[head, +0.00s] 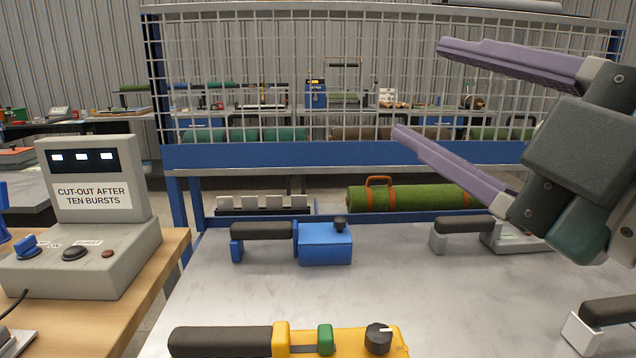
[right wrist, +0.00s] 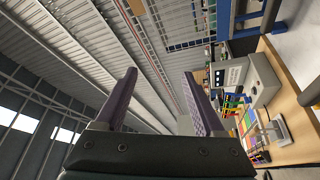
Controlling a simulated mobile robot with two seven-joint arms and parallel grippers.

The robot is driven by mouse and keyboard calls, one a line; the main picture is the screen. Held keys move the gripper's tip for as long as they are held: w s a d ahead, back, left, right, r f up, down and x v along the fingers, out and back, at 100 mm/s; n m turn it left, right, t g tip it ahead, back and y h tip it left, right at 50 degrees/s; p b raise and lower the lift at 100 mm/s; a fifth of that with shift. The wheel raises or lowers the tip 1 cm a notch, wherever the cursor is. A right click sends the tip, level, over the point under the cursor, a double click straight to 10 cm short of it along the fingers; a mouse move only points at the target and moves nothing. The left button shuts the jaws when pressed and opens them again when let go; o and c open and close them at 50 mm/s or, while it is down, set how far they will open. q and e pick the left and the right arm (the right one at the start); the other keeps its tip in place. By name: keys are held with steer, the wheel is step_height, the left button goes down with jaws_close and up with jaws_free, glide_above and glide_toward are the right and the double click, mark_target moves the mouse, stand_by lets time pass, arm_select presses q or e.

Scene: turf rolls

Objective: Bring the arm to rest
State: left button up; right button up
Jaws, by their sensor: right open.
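My right gripper (head: 415,88) is at the upper right of the head view, raised above the grey table. Its two purple fingers point left and are wide apart, with nothing between them. In the right wrist view, the same open fingers (right wrist: 164,90) point up the picture toward the wall and roof, with nothing held. My left gripper is in neither view.
The grey table (head: 230,300) holds a yellow tool (head: 300,342), a blue tool (head: 325,245) and grey tools at right. A mesh guard (head: 240,70) stands behind, with a green turf roll (head: 415,198) below. A control box (head: 90,180) stands on a wooden table at left.

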steer(key=s+d+f+m+g+h, duration=0.25)
steer(key=d+f+m+h, duration=0.25)
steer(key=d+f, duration=0.25)
steer(key=s+d+f+m+g+h, duration=0.2)
steer(key=d+f+m+g+h, duration=0.3)
steer(key=f, duration=0.3)
steer(key=s+d+f+m+g+h, duration=0.15)
steer(key=s+d+f+g, duration=0.25)
steer(key=s, duration=0.4)
steer(key=s+d+f+m+g, duration=0.25)
steer(key=s+f, duration=0.25)
steer(key=s, duration=0.3)
steer(key=a+m+y+p, duration=0.2)
steer(key=a+m+y, duration=0.1)
steer(key=a, duration=0.7)
step_height(320, 180, up, 45)
steer(key=p, duration=4.3)
steer(key=shift+s+d+g+p, duration=0.2)
steer(key=shift+g+p, duration=0.15)
steer(key=shift+g, duration=0.05)
steer(key=shift+f, duration=0.1)
